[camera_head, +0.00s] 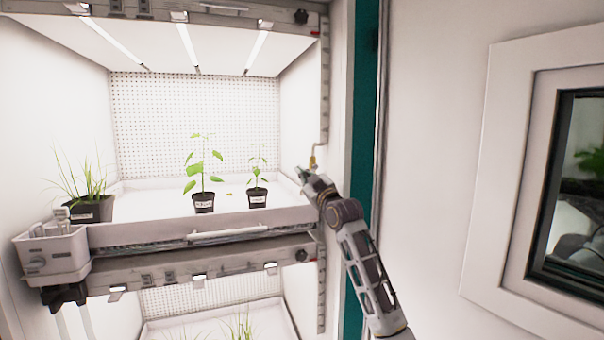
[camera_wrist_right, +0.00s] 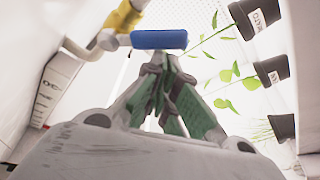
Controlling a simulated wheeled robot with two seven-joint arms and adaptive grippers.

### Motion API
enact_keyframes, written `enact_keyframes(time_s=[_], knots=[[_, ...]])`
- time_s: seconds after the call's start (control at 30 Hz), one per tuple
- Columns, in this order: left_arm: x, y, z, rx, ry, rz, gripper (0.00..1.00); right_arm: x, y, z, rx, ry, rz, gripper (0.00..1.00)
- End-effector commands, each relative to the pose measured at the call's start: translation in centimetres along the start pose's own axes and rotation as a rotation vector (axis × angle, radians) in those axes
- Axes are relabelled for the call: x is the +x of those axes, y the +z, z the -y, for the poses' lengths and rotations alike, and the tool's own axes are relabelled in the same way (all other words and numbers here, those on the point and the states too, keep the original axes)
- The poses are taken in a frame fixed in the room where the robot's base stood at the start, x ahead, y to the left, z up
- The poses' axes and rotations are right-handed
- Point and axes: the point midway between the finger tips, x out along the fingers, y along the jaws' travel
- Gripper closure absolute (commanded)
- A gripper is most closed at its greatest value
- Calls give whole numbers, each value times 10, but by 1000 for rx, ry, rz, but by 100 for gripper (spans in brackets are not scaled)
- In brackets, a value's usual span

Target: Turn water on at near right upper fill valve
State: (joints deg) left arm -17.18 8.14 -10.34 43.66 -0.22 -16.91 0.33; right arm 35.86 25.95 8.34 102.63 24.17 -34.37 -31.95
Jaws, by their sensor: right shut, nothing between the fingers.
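The near right upper fill valve (camera_head: 312,160) shows as a small brass fitting at the right front edge of the upper chamber. In the right wrist view its blue lever handle (camera_wrist_right: 159,39) lies crosswise, with a yellow body (camera_wrist_right: 123,17) and a pale bent pipe to its left. My right gripper (camera_head: 305,177) is just below the valve in the head view. In the right wrist view its closed fingertips (camera_wrist_right: 164,62) are right by the handle, with nothing between them. I cannot tell whether they touch it. My left gripper is out of view.
The upper tray (camera_head: 150,234) holds potted seedlings (camera_head: 204,203) and a grass pot (camera_head: 92,208). A grey caddy (camera_head: 52,256) hangs at its left front corner. A lower chamber sits below. A wall with a framed window (camera_head: 540,180) is on the right.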

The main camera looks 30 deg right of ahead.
Motion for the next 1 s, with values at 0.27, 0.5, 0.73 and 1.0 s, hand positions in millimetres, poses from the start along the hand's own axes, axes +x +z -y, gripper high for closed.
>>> enact_keyframes(time_s=[0.27, 0.5, 0.73, 1.0], knots=[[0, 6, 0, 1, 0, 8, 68, -1, 4, 1, -1, -1, 1, 100], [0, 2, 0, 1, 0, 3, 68, -1, 4, 1, 0, -1, 1, 100], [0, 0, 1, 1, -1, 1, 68, -1, 4, 1, 0, 0, 1, 100], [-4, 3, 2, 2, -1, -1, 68, 2, 0, 0, -1, 0, 1, 100]])
